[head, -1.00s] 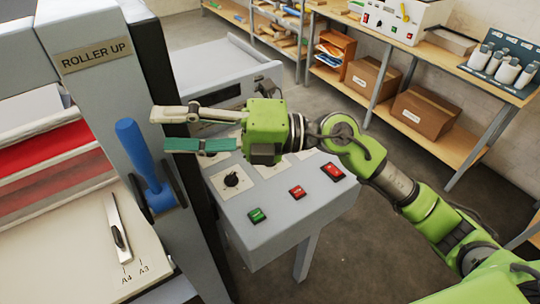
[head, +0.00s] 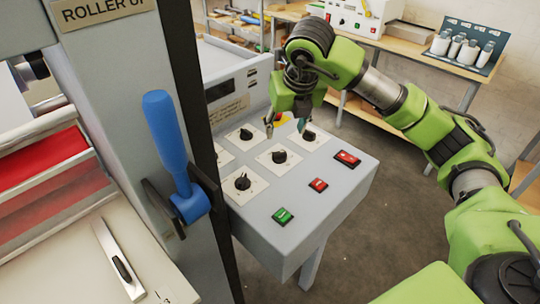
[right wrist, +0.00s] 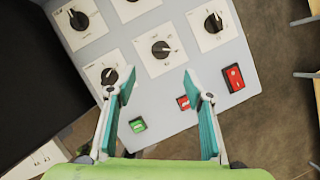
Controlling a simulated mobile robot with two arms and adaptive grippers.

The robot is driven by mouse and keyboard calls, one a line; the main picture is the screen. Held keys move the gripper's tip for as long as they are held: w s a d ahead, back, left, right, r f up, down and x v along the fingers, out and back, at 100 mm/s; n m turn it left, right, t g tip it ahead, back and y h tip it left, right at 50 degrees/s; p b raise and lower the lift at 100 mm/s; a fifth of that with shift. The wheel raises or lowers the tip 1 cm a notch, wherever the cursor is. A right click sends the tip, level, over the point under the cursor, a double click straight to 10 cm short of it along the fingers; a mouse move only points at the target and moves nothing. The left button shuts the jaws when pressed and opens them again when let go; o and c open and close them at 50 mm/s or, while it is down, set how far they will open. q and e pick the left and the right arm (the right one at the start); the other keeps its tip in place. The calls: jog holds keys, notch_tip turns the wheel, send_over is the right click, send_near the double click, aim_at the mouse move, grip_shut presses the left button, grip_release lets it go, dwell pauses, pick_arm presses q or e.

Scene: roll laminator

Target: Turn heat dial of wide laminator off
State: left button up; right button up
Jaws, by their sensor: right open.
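The wide laminator's grey control panel (head: 325,190) carries several black dials on white plates. A front dial (head: 242,183), a middle dial (head: 279,157), a back-left dial (head: 246,134) and a back-right dial (head: 309,135) show. Their labels are too small to read, so I cannot tell which is the heat dial. My right gripper (head: 286,127) points down over the back of the panel, open and empty. In the right wrist view its fingers (right wrist: 160,84) are spread below a dial (right wrist: 161,49), apart from it. My left gripper is not in view.
A green button (head: 283,216), a red button (head: 318,184) and a red switch (head: 347,158) sit on the panel. A blue lever (head: 168,145) stands to its left. A shelf with white bottles (head: 458,48) is behind. Open floor lies to the right.

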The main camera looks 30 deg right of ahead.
jog(key=p, duration=0.2)
send_near(280, 153)
jog(key=p+x, duration=0.2)
jog(key=x, duration=0.5)
jog(key=shift+w+f, duration=0.1)
jog(key=shift+f, duration=0.1)
jog(key=shift+w+d+f, duration=0.1)
jog(key=shift+w+f, duration=0.1)
jog(key=shift+f, duration=0.3)
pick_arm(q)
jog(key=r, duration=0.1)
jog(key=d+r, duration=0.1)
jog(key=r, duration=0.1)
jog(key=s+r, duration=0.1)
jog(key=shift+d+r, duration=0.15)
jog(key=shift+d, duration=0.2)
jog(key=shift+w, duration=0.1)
pick_arm(e)
jog(key=c, duration=1.1)
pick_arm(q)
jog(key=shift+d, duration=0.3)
